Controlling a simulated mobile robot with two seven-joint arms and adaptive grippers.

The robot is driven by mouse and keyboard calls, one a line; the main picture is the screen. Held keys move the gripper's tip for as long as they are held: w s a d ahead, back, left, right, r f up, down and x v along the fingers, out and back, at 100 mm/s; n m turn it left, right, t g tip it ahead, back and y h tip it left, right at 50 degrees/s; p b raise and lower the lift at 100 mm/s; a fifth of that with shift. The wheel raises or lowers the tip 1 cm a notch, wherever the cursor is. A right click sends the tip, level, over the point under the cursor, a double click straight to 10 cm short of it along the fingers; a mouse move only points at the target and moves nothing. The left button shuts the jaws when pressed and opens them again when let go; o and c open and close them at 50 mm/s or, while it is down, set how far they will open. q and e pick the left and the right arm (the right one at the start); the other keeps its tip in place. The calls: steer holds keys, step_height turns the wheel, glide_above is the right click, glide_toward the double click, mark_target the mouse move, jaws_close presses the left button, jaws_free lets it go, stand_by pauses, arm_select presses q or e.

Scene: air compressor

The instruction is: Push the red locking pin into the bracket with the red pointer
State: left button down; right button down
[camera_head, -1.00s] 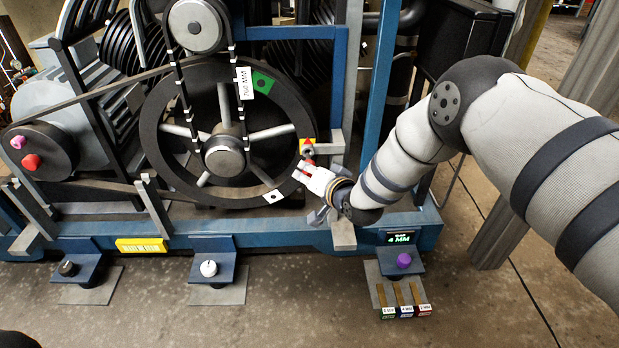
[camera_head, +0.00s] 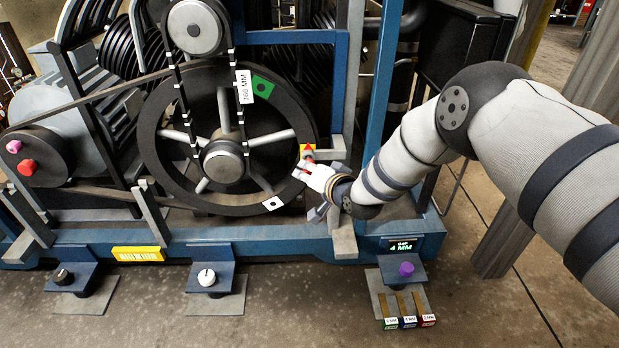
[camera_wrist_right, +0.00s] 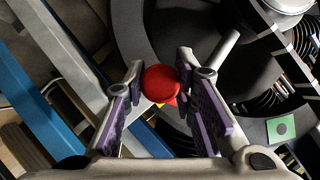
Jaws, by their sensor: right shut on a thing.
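In the right wrist view the fingers (camera_wrist_right: 160,78) are shut on the red locking pin, whose round red head (camera_wrist_right: 160,84) shows between the purple-padded fingertips. A small bit of red and yellow (camera_wrist_right: 168,102) shows just past the head; the pin's shaft is hidden, so I cannot tell how deep it sits in the bracket. My left gripper is not in view.
The spoked wheel (camera_head: 157,160) stands left of the gripper, beside blue frame posts (camera_head: 383,90). Pink and red knobs (camera_head: 26,167) are at far left. Black, white (camera_head: 207,277) and purple (camera_head: 406,269) knobs stand low in front. Coloured gauge blocks (camera_head: 408,322) lie bottom right.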

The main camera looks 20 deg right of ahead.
steer(key=shift+w+d+b, duration=0.2)
steer(key=shift+w+b, duration=0.4)
steer(key=shift+w, duration=0.15)
steer(key=c, duration=1.2)
jaws_free()
steer(key=v, duration=1.2)
steer(key=shift+f, duration=0.1)
